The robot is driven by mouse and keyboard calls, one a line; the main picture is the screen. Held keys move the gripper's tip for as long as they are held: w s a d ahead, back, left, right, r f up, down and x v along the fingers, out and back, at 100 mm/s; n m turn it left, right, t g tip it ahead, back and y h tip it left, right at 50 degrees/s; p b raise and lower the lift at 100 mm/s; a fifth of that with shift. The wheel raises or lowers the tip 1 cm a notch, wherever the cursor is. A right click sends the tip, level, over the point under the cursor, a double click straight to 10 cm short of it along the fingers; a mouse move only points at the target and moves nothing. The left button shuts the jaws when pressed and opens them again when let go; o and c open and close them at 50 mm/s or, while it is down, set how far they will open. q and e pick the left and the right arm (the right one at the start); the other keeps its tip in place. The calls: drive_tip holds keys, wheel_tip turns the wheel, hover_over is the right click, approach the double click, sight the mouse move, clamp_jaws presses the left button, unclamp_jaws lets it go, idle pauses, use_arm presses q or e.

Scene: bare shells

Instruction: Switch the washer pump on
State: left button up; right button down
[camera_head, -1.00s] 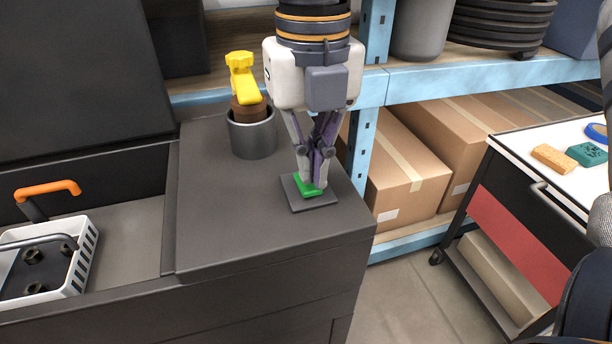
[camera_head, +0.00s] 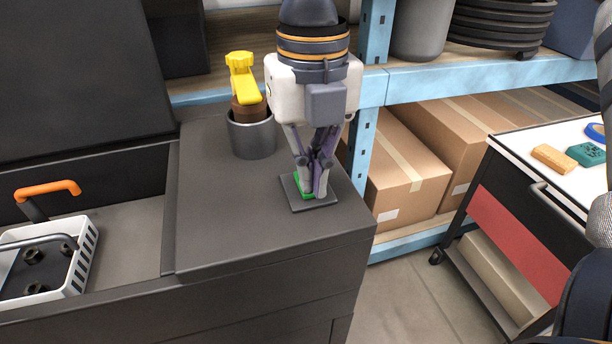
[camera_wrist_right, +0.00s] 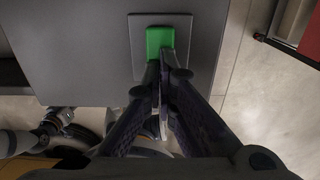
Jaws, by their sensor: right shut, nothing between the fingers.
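The green switch (camera_head: 302,184) sits on a dark square plate (camera_head: 289,192) on top of the dark cabinet of the washer (camera_head: 230,215). My right gripper (camera_head: 316,194) points down with its fingers shut and empty. Its tips are at the near part of the switch and hide some of it. In the right wrist view the green switch (camera_wrist_right: 159,37) shows on its plate (camera_wrist_right: 139,50), with the fingertips (camera_wrist_right: 163,60) over its lower end. I cannot tell for sure whether they press on it or how the switch is tilted. My left gripper is not in view.
A white basket (camera_head: 80,265) with dark parts lies in the basin at left. A blue shelf (camera_head: 440,77) with cardboard boxes stands behind; a cart (camera_head: 545,150) is at right.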

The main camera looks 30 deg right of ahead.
drive_tip(key=shift+f, duration=0.15)
drive_tip(key=shift+r, duration=3.5)
